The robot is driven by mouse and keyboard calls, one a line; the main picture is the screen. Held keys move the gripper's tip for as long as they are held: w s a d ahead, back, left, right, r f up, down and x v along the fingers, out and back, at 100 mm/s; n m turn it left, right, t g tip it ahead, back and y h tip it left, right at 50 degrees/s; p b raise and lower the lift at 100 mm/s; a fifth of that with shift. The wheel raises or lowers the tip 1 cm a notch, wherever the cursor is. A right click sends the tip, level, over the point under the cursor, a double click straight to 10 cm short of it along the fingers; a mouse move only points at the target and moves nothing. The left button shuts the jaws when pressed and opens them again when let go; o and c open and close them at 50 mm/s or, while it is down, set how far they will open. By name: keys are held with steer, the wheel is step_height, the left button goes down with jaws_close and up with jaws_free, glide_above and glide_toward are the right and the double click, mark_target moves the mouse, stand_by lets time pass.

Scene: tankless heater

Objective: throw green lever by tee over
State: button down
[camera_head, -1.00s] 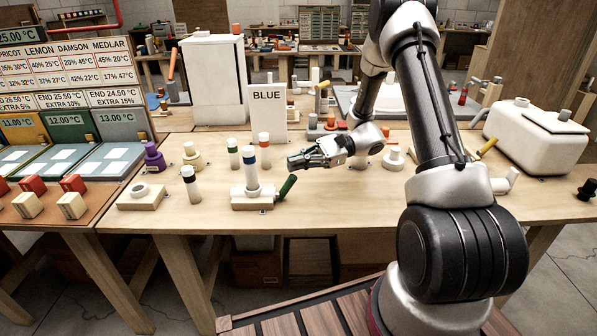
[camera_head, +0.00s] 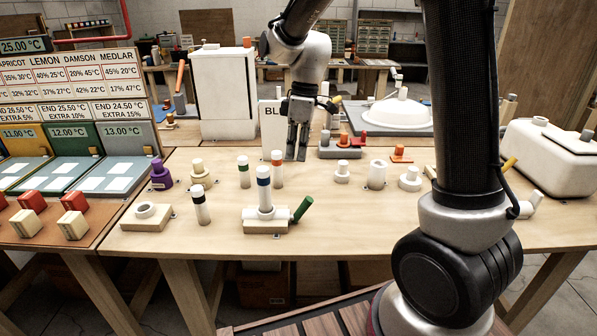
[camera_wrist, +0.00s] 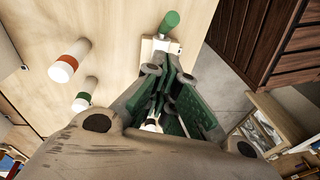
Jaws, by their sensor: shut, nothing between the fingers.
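The green lever (camera_head: 302,208) leans up to the right from a white tee fitting (camera_head: 265,219) with a blue-banded upright pipe, on a wooden base near the table's front edge. In the wrist view the green lever (camera_wrist: 169,21) shows at the top, beyond the fingertips, with part of the tee hidden behind the fingers. My gripper (camera_head: 296,155) points down, shut and empty, above the table behind and to the right of the tee. Its green-padded fingers (camera_wrist: 165,75) show in the wrist view. It appears apart from the lever.
Upright pipes with orange (camera_head: 277,168), green (camera_head: 243,171) and black bands (camera_head: 200,204) stand around the tee. White fittings (camera_head: 377,174) stand to the right. The tabletop right of the lever is clear. A "BLUE" sign (camera_head: 268,124) stands behind my gripper.

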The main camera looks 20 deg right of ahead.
glide_toward(302, 210)
steer(key=w+a+f, duration=0.3)
steer(key=shift+s+d+f, duration=0.35)
steer(key=shift+f, duration=0.25)
steer(key=shift+s+d+f, duration=0.35)
steer(key=shift+s+f, duration=0.05)
steer(key=shift+f, duration=0.15)
steer(key=shift+s+d+f, duration=0.15)
steer(key=shift+d+f, duration=0.05)
steer(key=shift+f, duration=0.15)
steer(key=shift+s+d, duration=0.1)
steer(key=shift+d, duration=0.2)
steer(key=shift+s+d+f, duration=0.2)
steer(key=shift+d+f, duration=0.1)
steer(key=shift+d, duration=0.35)
steer(key=shift+s+d+f, duration=0.25)
steer(key=shift+d+f, duration=0.3)
steer(key=shift+d, duration=0.25)
